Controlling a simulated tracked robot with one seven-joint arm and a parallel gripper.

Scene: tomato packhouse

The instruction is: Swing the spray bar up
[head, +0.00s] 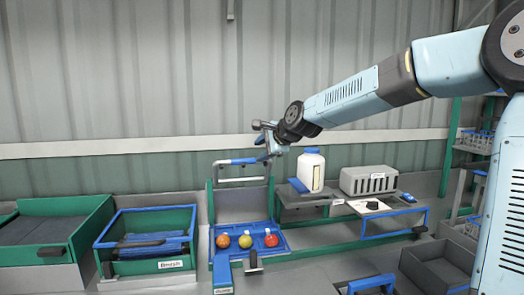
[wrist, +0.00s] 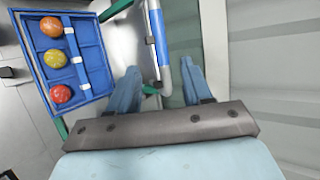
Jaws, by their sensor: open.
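The spray bar (head: 242,161) is a pale tube with a blue grip section, carried on a green upright behind the blue tray in the head view. In the wrist view its blue grip (wrist: 164,70) reaches down between my fingers. My gripper (head: 265,141) is open at the right end of the bar in the head view. In the wrist view my gripper (wrist: 160,88) has one finger on each side of the bar, with a gap visible on the left. Whether either finger touches it I cannot tell.
A blue tray (head: 285,248) holds an orange, a yellow and a red tomato below the bar. Green bins stand at left. The wall above is clear.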

